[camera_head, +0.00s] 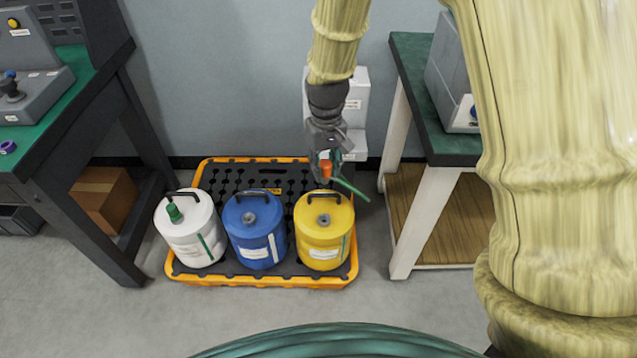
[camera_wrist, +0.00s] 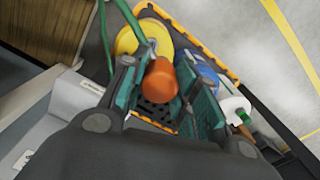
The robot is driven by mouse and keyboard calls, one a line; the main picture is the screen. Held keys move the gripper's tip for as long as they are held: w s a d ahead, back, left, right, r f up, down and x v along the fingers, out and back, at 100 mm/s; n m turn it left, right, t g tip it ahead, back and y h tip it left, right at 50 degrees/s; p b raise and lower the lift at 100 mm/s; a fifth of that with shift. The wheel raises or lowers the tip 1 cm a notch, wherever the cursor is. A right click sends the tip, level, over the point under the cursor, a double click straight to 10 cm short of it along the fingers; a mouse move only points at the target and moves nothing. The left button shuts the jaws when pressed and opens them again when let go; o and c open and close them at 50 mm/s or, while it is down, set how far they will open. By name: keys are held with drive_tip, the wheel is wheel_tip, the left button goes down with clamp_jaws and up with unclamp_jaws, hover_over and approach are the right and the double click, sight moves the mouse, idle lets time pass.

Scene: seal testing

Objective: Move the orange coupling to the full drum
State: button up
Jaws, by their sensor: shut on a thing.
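My gripper (camera_head: 325,153) is shut on the orange coupling (camera_head: 326,169), above the rear of the yellow drum. In the wrist view the orange coupling (camera_wrist: 161,82) sits between the two fingers, with a green hose (camera_wrist: 131,17) attached. The yellow drum (camera_head: 324,240) stands at the right of the row, with a dark handle and a grey port on top. The blue drum (camera_head: 256,236) is in the middle with a similar bare port. The white drum (camera_head: 190,236) is at left, with a green fitting (camera_head: 174,212) on top. I cannot tell which drum is full; the labels are unreadable.
The drums stand on a black-grated pallet with an orange rim (camera_head: 260,282). A green-topped bench (camera_head: 410,65) with a grey box stands at right. Another bench (camera_head: 85,75) stands at left. White boxes (camera_head: 355,100) are behind my gripper.

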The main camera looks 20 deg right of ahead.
drive_tip(key=shift+w+d+f+n+b, duration=0.25)
drive_tip(key=shift+w+f+n+b, duration=0.45)
drive_tip(key=shift+f+n+b, duration=2.1)
drive_tip(key=shift+w+d+f+n+b, duration=0.2)
drive_tip(key=shift+w+f+n+b, duration=0.45)
drive_tip(key=shift+f+n+b, duration=2.1)
drive_tip(key=shift+w+d+f+n+b, duration=0.25)
drive_tip(key=shift+w+f+n+b, duration=0.7)
drive_tip(key=shift+f+n, duration=3.4)
drive_tip(key=shift+s+f+m+p, duration=0.3)
drive_tip(key=shift+f+m+p, duration=0.5)
drive_tip(key=shift+m+p, duration=0.15)
drive_tip(key=shift+f, duration=1.45)
drive_tip(key=o, duration=1.2)
drive_tip(key=shift+c, duration=0.2)
drive_tip(key=shift+r, duration=0.1)
